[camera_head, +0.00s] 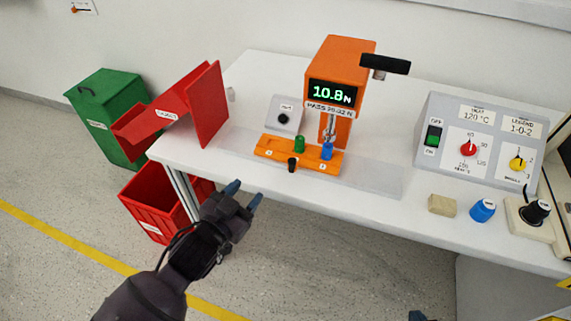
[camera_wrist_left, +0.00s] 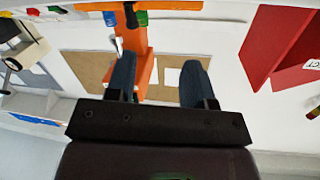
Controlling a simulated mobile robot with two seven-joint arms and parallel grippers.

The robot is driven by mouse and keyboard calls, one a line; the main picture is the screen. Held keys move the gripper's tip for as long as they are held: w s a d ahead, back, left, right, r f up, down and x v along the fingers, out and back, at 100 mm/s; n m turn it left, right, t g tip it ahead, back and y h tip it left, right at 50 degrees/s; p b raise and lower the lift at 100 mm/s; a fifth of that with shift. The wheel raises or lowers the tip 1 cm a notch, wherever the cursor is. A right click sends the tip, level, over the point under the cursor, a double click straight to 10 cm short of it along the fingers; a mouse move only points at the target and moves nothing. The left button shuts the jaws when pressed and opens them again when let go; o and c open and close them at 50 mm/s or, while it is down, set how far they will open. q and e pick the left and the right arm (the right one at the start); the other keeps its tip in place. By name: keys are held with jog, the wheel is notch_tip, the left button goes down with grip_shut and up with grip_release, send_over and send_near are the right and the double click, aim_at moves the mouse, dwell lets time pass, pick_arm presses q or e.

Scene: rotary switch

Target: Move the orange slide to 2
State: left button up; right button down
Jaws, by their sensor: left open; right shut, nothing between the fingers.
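The orange slide (camera_head: 270,148) is a flat plate at the foot of the orange press, near the table's front edge. It carries a green piece (camera_head: 299,144), a blue piece (camera_head: 327,151) and a black knob (camera_head: 292,164) at its front edge. Its small white labels are too small to read. My left gripper (camera_head: 244,194) is open and empty, in front of and left of the slide, apart from it. In the left wrist view its fingers (camera_wrist_left: 158,80) are spread before an orange part (camera_wrist_left: 143,70). A blue fingertip of my right gripper (camera_head: 417,315) just shows at the bottom edge.
The orange press (camera_head: 340,62) has a black handle (camera_head: 384,64) and reads 10.8 N. A red chute (camera_head: 208,105) stands left. A grey control panel (camera_head: 480,140), wooden block (camera_head: 442,205) and blue knob (camera_head: 482,210) are right. Red (camera_head: 150,215) and green bins stand on the floor.

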aim_at(290, 164)
pick_arm(q)
jog(key=w+d+h, duration=0.1)
jog(key=w+d, duration=0.2)
jog(key=d, duration=0.1)
jog(key=w+d+n+h+b, duration=0.1)
jog(key=w+d, duration=0.3)
jog(key=shift+w+d+b, duration=0.1)
jog(key=shift+w+b, duration=0.1)
jog(key=shift+b, duration=0.1)
jog(key=shift+x, duration=0.85)
jog(key=shift+r, duration=0.15)
pick_arm(e)
jog(key=shift+w+a+f, duration=0.25)
jog(key=shift+w+f, duration=0.2)
jog(key=shift+w, duration=0.3)
pick_arm(q)
grip_shut()
pick_arm(e)
jog(key=shift+s+f, duration=0.2)
jog(key=shift+s, duration=0.1)
